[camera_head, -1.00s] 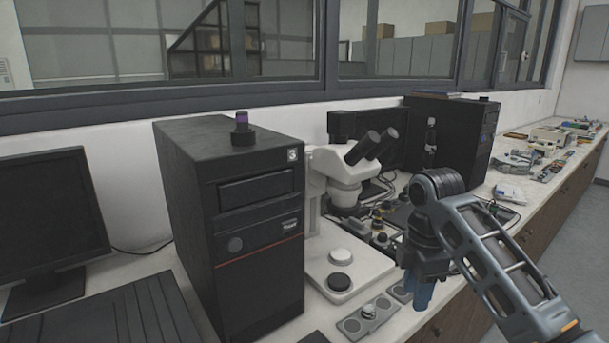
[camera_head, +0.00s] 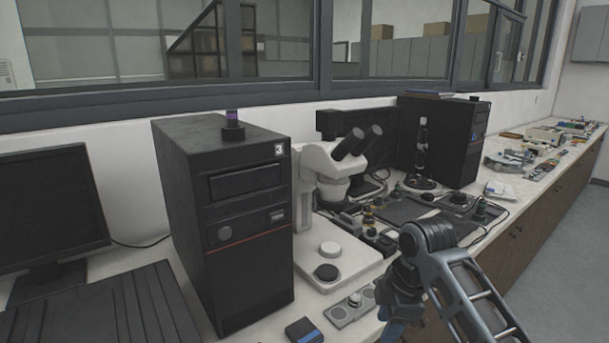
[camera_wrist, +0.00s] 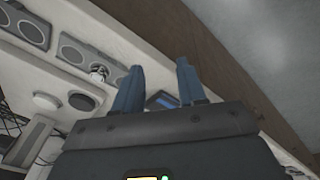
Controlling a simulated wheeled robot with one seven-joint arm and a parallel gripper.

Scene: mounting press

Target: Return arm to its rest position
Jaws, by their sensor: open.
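My gripper (camera_wrist: 160,85) shows in the wrist view with its two blue fingers apart and nothing between them that it holds. In the head view its blue fingers show only in part at the bottom edge, below my arm, at the front edge of the bench. In the wrist view the fingers reach over the bench edge, with a small blue and black device (camera_wrist: 163,100) visible behind them. What looks like the same device (camera_head: 304,331) lies on the bench at the bottom of the head view.
A grey plate with round recesses (camera_head: 342,316) lies on the bench near a white microscope (camera_head: 318,262). A black computer tower (camera_head: 225,230) stands left of it, a second tower (camera_head: 440,140) behind. The floor (camera_head: 570,265) at right is clear.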

